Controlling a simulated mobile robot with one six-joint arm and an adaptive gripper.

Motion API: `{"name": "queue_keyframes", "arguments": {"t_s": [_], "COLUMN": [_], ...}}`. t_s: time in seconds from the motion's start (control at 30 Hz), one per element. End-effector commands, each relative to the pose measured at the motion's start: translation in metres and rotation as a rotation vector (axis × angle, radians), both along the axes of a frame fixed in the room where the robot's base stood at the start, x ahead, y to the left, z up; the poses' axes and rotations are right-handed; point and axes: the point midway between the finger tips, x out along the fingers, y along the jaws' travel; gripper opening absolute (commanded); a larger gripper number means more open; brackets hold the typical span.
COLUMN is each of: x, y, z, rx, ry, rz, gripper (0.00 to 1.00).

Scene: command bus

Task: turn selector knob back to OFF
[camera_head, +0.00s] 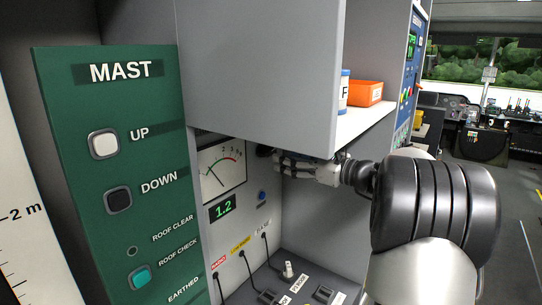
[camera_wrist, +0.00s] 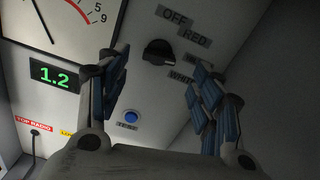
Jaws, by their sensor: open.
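The dark selector knob (camera_wrist: 158,52) is on the light panel in the wrist view. Labels OFF (camera_wrist: 175,15), RED and WHITE stand around its upper and right side; another label is partly covered by my right finger. I cannot tell clearly which label the knob points to. My gripper (camera_wrist: 163,82) is open and empty, its blue-padded fingers apart, one on each side below the knob. In the head view my gripper (camera_head: 278,160) reaches under the overhanging cabinet, and a dark bit of the knob (camera_head: 264,151) shows by its fingertips. I see no contact.
A dial meter (camera_head: 221,168) and a green 1.2 display (camera_head: 222,208) are left of the knob. A blue button (camera_wrist: 131,117) is below it. The grey cabinet (camera_head: 265,70) hangs close above my arm. A sloped grey desk with switches (camera_head: 288,272) lies below.

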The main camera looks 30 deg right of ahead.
Motion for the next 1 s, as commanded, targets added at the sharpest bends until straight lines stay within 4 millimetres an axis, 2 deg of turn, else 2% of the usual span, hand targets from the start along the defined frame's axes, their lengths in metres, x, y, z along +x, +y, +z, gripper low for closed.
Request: {"name": "queue_keyframes", "arguments": {"t_s": [0.03,0.2,0.4,0.77,1.0], "x": [0.011,0.040,0.058,0.062,0.062], "y": [0.006,0.015,0.021,0.022,0.022], "z": [-0.001,-0.001,0.000,0.000,0.000], "rx": [-0.001,-0.001,-0.001,-0.001,-0.001], "ry": [-0.002,0.000,-0.001,0.000,0.001], "rz": [0.004,0.003,0.001,-0.001,0.000], "gripper": [0.60,0.60,0.60,0.59,0.43]}}
